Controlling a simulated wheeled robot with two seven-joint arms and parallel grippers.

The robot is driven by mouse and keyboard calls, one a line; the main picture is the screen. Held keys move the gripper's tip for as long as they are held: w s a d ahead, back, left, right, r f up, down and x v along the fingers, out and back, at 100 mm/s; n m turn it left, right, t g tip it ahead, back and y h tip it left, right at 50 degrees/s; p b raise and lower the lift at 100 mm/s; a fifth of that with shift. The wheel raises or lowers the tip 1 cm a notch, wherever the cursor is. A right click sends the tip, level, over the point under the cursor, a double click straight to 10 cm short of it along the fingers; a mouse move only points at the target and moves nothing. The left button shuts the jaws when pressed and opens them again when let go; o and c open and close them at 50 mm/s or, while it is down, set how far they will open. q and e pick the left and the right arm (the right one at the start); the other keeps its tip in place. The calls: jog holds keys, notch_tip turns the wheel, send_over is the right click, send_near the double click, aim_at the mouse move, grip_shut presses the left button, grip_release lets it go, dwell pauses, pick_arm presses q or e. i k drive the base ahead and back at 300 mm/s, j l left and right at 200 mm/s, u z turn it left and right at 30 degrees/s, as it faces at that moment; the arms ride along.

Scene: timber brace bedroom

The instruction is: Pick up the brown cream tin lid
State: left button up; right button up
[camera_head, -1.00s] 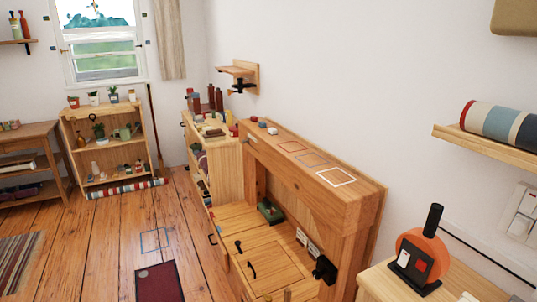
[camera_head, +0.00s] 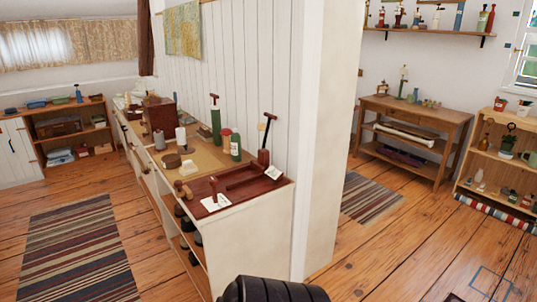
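A small round brown piece (camera_head: 172,161) lies on the tan top of the long white cabinet (camera_head: 250,235), left of the middle in the head view. It looks like a lid, but it is too small to be sure it is the brown cream tin lid. A small cream-coloured item (camera_head: 189,168) sits just in front of it and to its right, apart or touching I cannot tell. Neither of my grippers shows in the view.
A dark red tray (camera_head: 235,187) with a tall handled tool fills the cabinet's near end. Green bottles (camera_head: 235,147) and a brown box (camera_head: 158,115) stand farther back. A white wall end (camera_head: 325,140) rises to the right. Floor left of the cabinet is open, with a striped rug (camera_head: 75,250).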

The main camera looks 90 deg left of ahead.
aim_at(186, 150)
jog(key=u, duration=3.5)
jog(key=i+j+u, duration=0.35)
jog(key=i, duration=0.5)
jog(key=i+u, duration=0.35)
jog(key=i, duration=0.55)
jog(key=i+j+z, duration=0.1)
jog(key=i+z, duration=0.35)
jog(key=i+j+z, duration=0.3)
jog(key=i+z, duration=0.2)
jog(key=i, duration=0.05)
